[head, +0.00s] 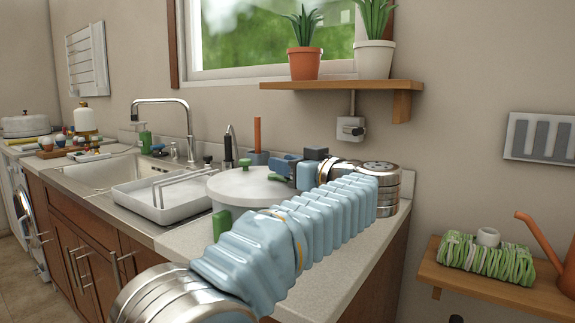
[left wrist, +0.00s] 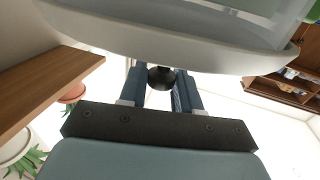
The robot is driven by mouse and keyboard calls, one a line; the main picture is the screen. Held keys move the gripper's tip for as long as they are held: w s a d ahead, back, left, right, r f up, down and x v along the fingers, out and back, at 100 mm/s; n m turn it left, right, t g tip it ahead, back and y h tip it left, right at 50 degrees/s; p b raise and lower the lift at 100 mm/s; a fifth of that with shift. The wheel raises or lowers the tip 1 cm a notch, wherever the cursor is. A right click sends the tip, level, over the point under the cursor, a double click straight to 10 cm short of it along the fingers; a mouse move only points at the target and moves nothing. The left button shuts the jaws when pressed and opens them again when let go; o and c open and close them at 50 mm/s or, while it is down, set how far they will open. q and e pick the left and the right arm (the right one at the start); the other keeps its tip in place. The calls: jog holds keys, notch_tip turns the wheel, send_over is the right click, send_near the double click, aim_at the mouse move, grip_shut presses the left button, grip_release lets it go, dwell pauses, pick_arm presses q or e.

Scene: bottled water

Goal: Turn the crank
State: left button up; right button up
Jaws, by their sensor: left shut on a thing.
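A round white-lidded container (head: 225,188) stands on the counter with a dark green knob (head: 244,162) on top. A green part shows low on its front side. My left arm reaches over from the front. My left gripper (head: 281,168), with blue fingers, is at the right side of the lid. In the left wrist view, the gripper (left wrist: 162,90) is shut on a small dark round knob (left wrist: 161,77), with a finger on each side, just below a pale curved rim. I take this knob for the crank's handle; the crank arm itself is mostly hidden. My right gripper is not in view.
A white dish rack (head: 165,203) stands left of the container, beside the sink with a tall faucet (head: 165,103). A wooden shelf (head: 340,86) with two potted plants hangs above.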

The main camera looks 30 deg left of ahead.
aim_at(262, 183)
pick_arm(q)
jog(key=shift+s+t, duration=0.1)
jog(key=shift+t, duration=0.2)
jog(key=m+t+h, duration=0.2)
jog(key=t, duration=0.1)
jog(key=s+a+m+t+h, duration=0.1)
jog(key=shift+s+m+t, duration=0.1)
jog(key=shift+m+t, duration=0.3)
jog(key=m+t+h, duration=0.3)
jog(key=s+a+m+t+h, duration=0.1)
jog(key=h, duration=0.1)
jog(key=shift+t, duration=0.3)
jog(key=m+h, duration=0.1)
jog(key=h, duration=0.1)
jog(key=a+m+t+h, duration=0.1)
jog(key=m+h, duration=0.1)
jog(key=shift+s+t, duration=0.2)
jog(key=shift+t, duration=0.1)
jog(key=m+h, duration=0.2)
jog(key=h, duration=0.1)
jog(key=m+h, duration=0.1)
jog(key=shift+a+r+t+h, duration=0.1)
jog(key=shift+a+t+h, duration=0.2)
jog(key=shift+t, duration=0.1)
jog(key=shift+a+m+h, duration=0.3)
jog(key=shift+m+h, duration=0.5)
jog(key=shift+h, duration=0.4)
